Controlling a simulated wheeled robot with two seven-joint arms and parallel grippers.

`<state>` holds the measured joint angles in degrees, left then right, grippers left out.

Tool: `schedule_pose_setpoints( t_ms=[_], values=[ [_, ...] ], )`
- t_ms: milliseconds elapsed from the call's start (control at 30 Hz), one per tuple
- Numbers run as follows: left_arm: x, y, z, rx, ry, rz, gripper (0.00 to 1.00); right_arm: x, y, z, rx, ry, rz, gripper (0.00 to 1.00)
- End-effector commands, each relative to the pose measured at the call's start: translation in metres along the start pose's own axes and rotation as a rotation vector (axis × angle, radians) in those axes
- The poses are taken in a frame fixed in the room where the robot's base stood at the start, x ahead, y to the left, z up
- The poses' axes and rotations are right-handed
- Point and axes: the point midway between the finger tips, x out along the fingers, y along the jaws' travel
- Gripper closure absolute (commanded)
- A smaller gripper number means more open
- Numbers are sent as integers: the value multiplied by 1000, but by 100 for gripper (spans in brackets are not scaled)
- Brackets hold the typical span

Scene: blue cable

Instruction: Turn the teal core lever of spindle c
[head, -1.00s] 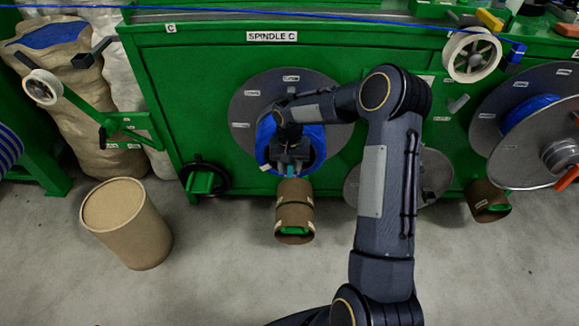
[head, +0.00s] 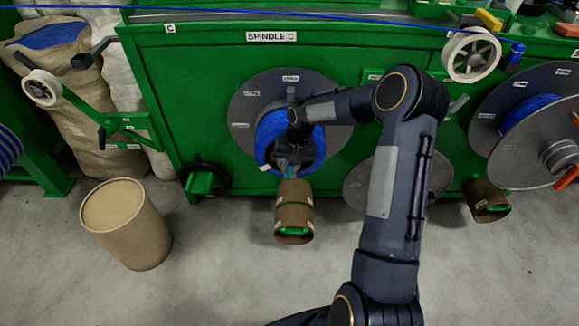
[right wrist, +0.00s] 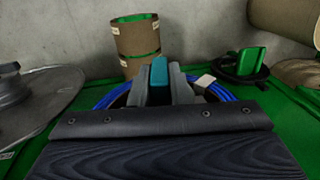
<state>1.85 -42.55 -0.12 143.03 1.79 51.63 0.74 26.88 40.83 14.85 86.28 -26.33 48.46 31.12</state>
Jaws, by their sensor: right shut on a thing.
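Spindle C carries a grey flange disc (head: 250,97) with a blue cable coil (head: 267,135) on it, on the green machine front under the "SPINDLE C" label (head: 271,37). The teal core lever (right wrist: 158,80) shows between the two grey fingers of my right gripper (right wrist: 160,88) in the right wrist view. The gripper is shut on the lever, in front of the coil. In the head view my right gripper (head: 290,163) is small and dark at the coil's lower part, and the lever is mostly hidden there. My left gripper is not in view.
A brown cardboard tube with green inside (head: 294,215) stands just below the coil. A loose grey disc (head: 362,180) leans to the right behind my right arm. A tan drum (head: 127,222) stands on the floor at left. A green handle on a black ring (head: 203,181) sits left of the coil.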

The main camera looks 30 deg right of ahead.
Motion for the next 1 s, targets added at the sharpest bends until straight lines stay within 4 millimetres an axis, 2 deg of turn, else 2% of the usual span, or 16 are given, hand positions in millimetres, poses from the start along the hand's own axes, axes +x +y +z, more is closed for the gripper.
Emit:
schedule_pose_setpoints(
  t_ms=[367,1000],
  values=[
    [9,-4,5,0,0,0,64,4,10,-1,10,2,-349,100],
    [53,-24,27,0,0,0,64,13,19,-1,6,2,-959,100]
  ],
)
